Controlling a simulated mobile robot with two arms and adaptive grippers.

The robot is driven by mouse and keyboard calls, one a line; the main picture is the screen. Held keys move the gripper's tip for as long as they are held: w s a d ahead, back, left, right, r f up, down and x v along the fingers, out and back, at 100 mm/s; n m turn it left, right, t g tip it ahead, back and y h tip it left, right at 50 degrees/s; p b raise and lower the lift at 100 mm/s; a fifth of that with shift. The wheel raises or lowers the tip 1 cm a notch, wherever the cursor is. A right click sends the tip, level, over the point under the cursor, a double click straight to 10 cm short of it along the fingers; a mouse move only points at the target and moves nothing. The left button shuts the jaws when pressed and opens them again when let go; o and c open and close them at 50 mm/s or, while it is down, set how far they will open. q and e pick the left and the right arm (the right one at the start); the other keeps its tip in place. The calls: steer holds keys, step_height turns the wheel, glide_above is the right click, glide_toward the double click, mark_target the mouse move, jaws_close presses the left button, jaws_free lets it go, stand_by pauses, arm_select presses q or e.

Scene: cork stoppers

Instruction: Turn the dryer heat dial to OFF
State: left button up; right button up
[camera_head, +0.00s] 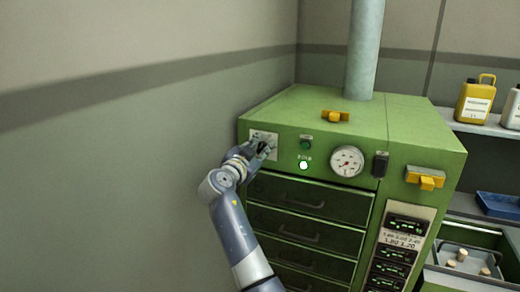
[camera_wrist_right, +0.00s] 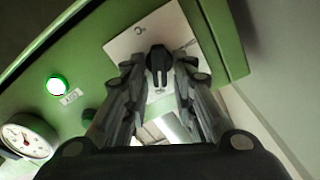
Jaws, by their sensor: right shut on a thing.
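The green dryer (camera_head: 400,135) stands against the wall in the head view. Its heat dial has a pale plate (camera_head: 271,139) at the upper left of the front. In the right wrist view the plate (camera_wrist_right: 126,44) carries a black dial knob (camera_wrist_right: 158,60). My right gripper (camera_head: 262,148) is at the dial, with its fingers shut on the knob from both sides; the fingers also show in the wrist view (camera_wrist_right: 159,75). The plate's markings are partly hidden and too small to read, so I cannot tell the dial's setting. My left gripper is out of view.
Beside the dial are a lit white-green lamp (camera_head: 303,165), a green button (camera_head: 306,142) and a round gauge (camera_head: 347,161). Closed dark drawers (camera_head: 310,199) lie below. A yellow container (camera_head: 475,100) stands on the right shelf. A tray of corks (camera_head: 470,259) is at lower right.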

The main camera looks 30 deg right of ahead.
steer(key=shift+w+n+b, duration=0.1)
steer(key=shift+n+b, duration=0.65)
steer(key=shift+n, duration=0.25)
steer(key=n+b, duration=0.1)
steer(key=n, duration=0.1)
steer(key=shift+r+n, duration=0.1)
steer(key=shift+n, duration=0.2)
steer(key=n, duration=0.5)
steer(key=shift+w+a+r+n, duration=0.15)
steer(key=shift+w+a+n, duration=0.1)
steer(key=shift+n, duration=0.05)
steer(key=n, duration=0.3)
steer(key=shift+w+n+p, duration=0.15)
steer(key=shift+n+p, duration=0.15)
steer(key=n+p, duration=0.1)
steer(key=n, duration=0.2)
steer(key=n+p, duration=0.2)
steer(key=n, duration=0.1)
steer(key=shift+w+a+f, duration=0.1)
steer(key=shift+a+f, duration=0.1)
steer(key=shift+f+n+p, duration=0.15)
steer(key=shift+n+p, duration=0.75)
steer(key=shift+n, duration=0.7)
